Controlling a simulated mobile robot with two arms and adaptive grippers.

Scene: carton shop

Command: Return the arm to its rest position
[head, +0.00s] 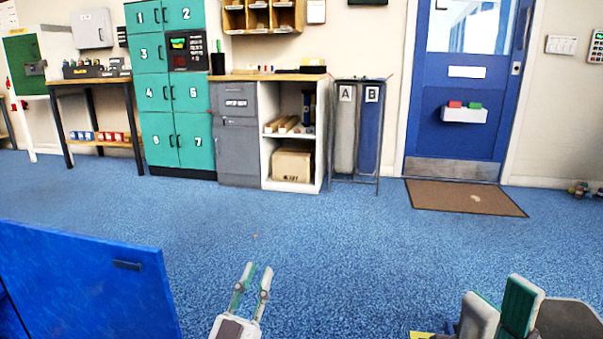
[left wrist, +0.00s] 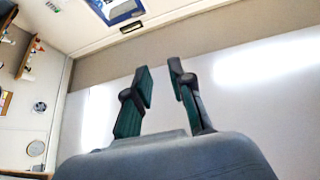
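My left gripper (head: 258,268) is at the bottom middle of the head view, above the blue floor, with its fingers pointing away from me. In the left wrist view its two green-and-grey fingers (left wrist: 160,74) stand apart with nothing between them, so it is open and empty. My right gripper (head: 500,296) is at the bottom right of the head view, partly cut off by the frame edge.
A blue panel (head: 85,285) stands close at the lower left. Green lockers (head: 172,95), a grey cabinet (head: 237,150), bins marked A and B (head: 345,135) and a blue door (head: 450,135) line the back wall. A brown mat (head: 460,197) lies before the door. The middle floor is clear.

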